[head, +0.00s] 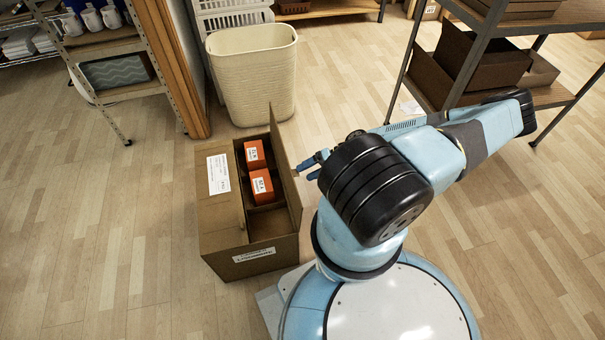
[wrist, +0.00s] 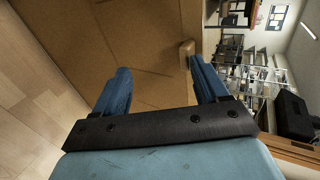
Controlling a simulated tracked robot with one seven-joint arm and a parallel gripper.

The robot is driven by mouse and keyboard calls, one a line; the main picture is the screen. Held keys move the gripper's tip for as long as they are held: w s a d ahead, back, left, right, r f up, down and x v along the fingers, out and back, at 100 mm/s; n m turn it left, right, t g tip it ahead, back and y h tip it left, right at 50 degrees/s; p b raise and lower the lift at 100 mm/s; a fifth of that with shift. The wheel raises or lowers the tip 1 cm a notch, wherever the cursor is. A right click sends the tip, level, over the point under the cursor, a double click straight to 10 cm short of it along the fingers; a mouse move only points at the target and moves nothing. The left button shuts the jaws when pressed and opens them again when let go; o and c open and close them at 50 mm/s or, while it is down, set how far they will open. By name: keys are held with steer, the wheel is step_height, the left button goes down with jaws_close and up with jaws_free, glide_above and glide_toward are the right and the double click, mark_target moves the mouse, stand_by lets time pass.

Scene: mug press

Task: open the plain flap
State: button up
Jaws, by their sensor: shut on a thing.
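A cardboard box (head: 222,225) stands on the floor, left of my base. Its plain flap (head: 287,178) stands up, roughly upright along the box's right side. The other flap (head: 218,203), with white labels, lies flat over the left part. My gripper (head: 307,163) is at the right of the plain flap, at its upper edge. In the wrist view brown cardboard (wrist: 150,60) fills the space beyond my gripper (wrist: 160,75), with a small tab (wrist: 187,52) by the right finger. I take it as shut on the plain flap; the contact is hard to see.
Two orange cartons (head: 261,186) lie in the open right part of the box. A cream bin (head: 252,75) stands behind it. A shelf (head: 480,70) with brown trays is at right, and a metal rack (head: 110,70) at left. The floor left of the box is clear.

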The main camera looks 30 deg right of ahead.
steer(key=shift+s+d+f, duration=0.3)
steer(key=shift+s+d, duration=0.35)
steer(key=shift+d, duration=0.25)
steer(key=shift+c, duration=1)
steer(key=s+d, duration=0.2)
steer(key=d, duration=1)
steer(key=shift+s+f, duration=0.25)
steer(key=shift+f, duration=0.1)
steer(key=v, duration=1.3)
steer(key=shift+d, duration=0.4)
steer(key=shift+r, duration=0.1)
